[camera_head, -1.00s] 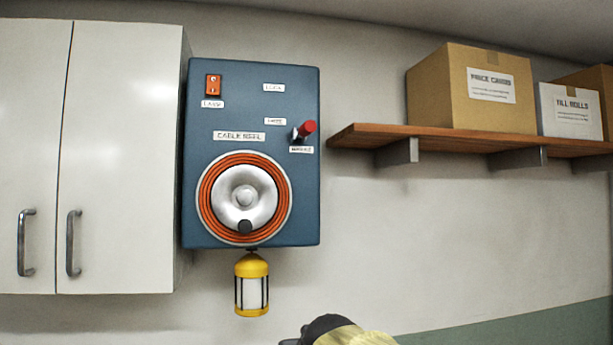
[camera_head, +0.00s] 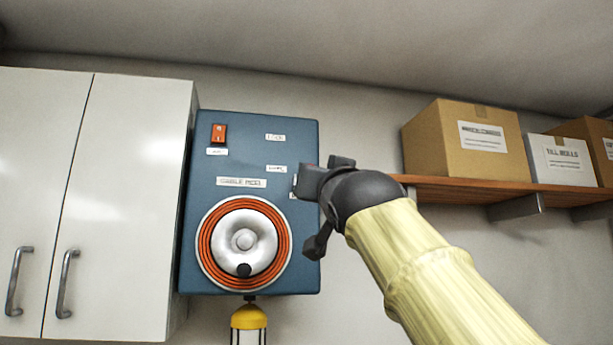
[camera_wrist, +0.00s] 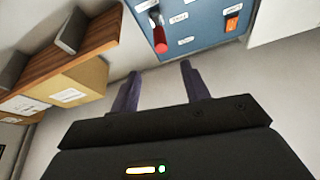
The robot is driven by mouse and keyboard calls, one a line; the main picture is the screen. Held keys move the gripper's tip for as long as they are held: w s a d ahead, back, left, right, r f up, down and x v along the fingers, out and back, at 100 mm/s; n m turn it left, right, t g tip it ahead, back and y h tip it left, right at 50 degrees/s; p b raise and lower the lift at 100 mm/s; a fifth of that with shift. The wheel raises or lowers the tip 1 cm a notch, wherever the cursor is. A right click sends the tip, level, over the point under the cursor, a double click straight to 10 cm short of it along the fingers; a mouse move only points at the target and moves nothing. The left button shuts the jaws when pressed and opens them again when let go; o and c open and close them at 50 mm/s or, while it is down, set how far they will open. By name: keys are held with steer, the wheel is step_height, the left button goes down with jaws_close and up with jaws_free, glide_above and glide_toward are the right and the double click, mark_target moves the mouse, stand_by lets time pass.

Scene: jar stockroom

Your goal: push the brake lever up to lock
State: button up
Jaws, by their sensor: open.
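The blue cable reel panel (camera_head: 200,270) hangs on the wall, with an orange-ringed silver reel (camera_head: 243,243) on its lower half. The brake lever has a red grip (camera_wrist: 160,40); in the wrist view it shows near the top, ahead of my fingers and apart from them. In the head view the lever is hidden behind my gripper (camera_head: 318,215), which is in front of the panel's right edge. In the wrist view my gripper (camera_wrist: 160,85) is open, with nothing between its two dark fingers. A LOCK label (camera_head: 275,137) is at the panel's upper right.
A wooden shelf (camera_head: 460,190) with cardboard boxes (camera_head: 470,140) juts out right of the panel, close behind my arm. A white cabinet (camera_head: 130,200) stands at the left. A yellow lantern (camera_head: 249,318) hangs below the panel. An orange switch (camera_head: 219,133) is at the panel's upper left.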

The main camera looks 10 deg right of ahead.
steer(key=p+x, duration=0.4)
steer(key=p, duration=0.2)
steer(key=p+x, duration=0.5)
steer(key=p, duration=0.1)
steer(key=p+x, duration=0.4)
steer(key=p, duration=0.2)
steer(key=shift+r, duration=0.3)
steer(key=p+x, duration=0.3)
steer(key=p, duration=0.1)
steer(key=shift+w, duration=0.2)
steer(key=shift+w+p, duration=0.45)
steer(key=shift+w, duration=0.05)
steer(key=shift+c, duration=0.3)
jaws_close()
